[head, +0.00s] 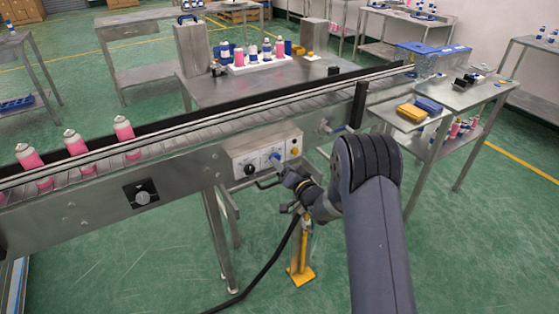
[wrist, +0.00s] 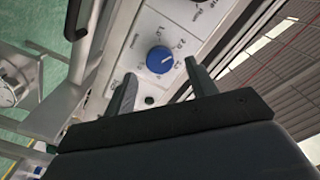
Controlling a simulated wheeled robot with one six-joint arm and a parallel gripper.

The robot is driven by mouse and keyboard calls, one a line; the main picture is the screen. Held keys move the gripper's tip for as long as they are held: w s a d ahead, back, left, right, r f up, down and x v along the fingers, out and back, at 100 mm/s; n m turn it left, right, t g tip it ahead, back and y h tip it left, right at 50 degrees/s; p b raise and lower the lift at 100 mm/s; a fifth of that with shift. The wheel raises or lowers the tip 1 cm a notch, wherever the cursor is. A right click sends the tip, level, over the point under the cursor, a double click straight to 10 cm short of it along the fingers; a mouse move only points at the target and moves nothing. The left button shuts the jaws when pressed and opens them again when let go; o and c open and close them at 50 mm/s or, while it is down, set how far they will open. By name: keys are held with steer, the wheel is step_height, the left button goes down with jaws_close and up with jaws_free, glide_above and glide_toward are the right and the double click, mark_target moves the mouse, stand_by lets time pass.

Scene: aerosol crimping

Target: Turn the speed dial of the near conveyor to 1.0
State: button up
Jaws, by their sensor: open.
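The near conveyor (head: 75,210) runs across the head view, with a light control panel (head: 238,158) on its front side. A round blue dial (head: 276,159) sits on that panel, and it shows close up in the wrist view (wrist: 159,58). Printed numbers surround it, but its exact setting is too small to read surely. My gripper (wrist: 160,70) is open, with one finger on each side of the dial in the picture. I cannot tell whether either finger touches it. In the head view my gripper (head: 283,172) is close in front of the panel, partly hidden by my wrist.
A black knob (head: 250,169) is beside the blue dial, and a yellow button (head: 295,151) is at the panel's right. Another knob (head: 143,197) is farther left. Pink bottles (head: 75,143) stand on the belt. A yellow stand (head: 301,262) is below my gripper.

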steer(key=shift+x, duration=1.45)
steer(key=shift+c, duration=0.4)
steer(key=c, duration=0.9)
